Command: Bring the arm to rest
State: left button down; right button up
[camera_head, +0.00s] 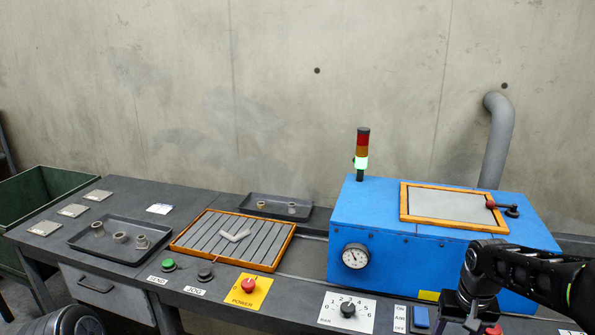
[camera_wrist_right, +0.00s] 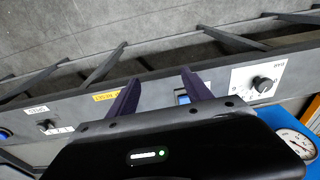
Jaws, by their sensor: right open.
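My right arm (camera_head: 530,276) comes in from the right edge of the head view. It is bent in front of the blue blaster cabinet (camera_head: 385,255), with the wrist pointing down near the front control panel. My right gripper (camera_wrist_right: 160,77) shows in the wrist view with its two dark fingers apart and nothing between them. In the head view its lower end is at the bottom edge, so the fingertips are not clear there. My left gripper is not in view.
The panel carries a red power button (camera_head: 248,285), a bar dial (camera_head: 347,310) and a green button (camera_head: 168,264). An orange-framed slatted rack (camera_head: 187,243) holds a pale angled part (camera_head: 235,235). Dark trays (camera_head: 75,242) hold small fittings. The space above the bench's left half is free.

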jog(key=w+a+f+n+t+y, duration=0.1)
jog(key=w+a+f+t+y, duration=0.3)
jog(key=a+f, duration=0.8)
jog(key=s+a+f+g, duration=0.1)
jog(key=s+a+f, duration=0.9)
jog(key=a+f, duration=0.15)
jog(key=s+a+f+g, duration=0.1)
jog(key=s+a+f, duration=0.2)
jog(key=s, duration=0.4)
jog(key=s+a+f+g, duration=0.2)
jog(key=s+a+f, duration=0.1)
jog(key=s, duration=0.5)
jog(key=shift+s+a+n+g, duration=0.2)
jog(key=shift+s+n+g, duration=0.1)
jog(key=shift+n, duration=0.1)
jog(key=shift+w+r, duration=0.1)
